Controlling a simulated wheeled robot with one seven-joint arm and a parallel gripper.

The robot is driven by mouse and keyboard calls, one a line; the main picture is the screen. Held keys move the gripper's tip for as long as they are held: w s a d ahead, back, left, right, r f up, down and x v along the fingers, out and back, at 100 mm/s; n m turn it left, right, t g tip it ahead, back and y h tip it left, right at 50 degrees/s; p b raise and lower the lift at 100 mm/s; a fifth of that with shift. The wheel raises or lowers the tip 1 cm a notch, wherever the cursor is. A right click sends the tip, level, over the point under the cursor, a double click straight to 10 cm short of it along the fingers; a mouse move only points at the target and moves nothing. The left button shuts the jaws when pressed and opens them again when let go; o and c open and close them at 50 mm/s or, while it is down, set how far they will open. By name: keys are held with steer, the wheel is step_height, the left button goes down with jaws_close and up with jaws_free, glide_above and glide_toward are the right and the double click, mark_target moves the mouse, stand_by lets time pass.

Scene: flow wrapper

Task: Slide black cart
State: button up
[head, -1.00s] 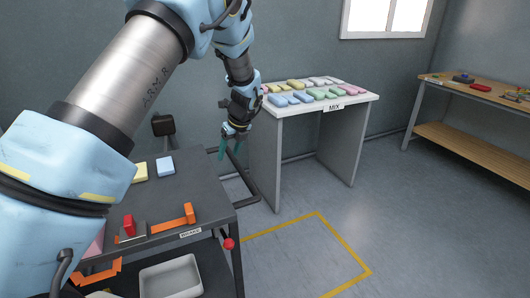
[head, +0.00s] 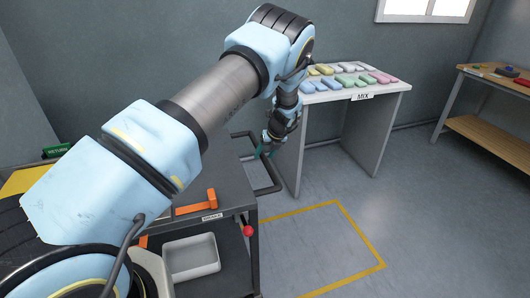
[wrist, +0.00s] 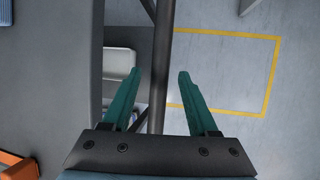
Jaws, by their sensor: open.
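The black cart (head: 236,190) stands at the lower middle of the head view, with a dark top, a lower shelf and a black bar handle (head: 274,176) on its right side. My gripper (head: 264,152) is at the handle, pointing down. In the wrist view, the teal fingers of my gripper (wrist: 154,90) are open, one on each side of the handle bar (wrist: 161,65). The bar runs lengthwise between them, with a gap on both sides. I cannot tell how deep it sits. My arm hides much of the cart top.
A white table (head: 377,91) marked MIX, with several coloured blocks, stands just beyond the handle. A yellow floor outline (head: 350,222) lies right of the cart on clear floor. A grey bin (head: 190,258) and orange bracket (head: 195,205) are on the cart. A wooden bench (head: 478,138) stands far right.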

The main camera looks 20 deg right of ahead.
steer(key=shift+w+f, duration=0.1)
steer(key=shift+c, duration=0.2)
jaws_close()
stand_by(1.3)
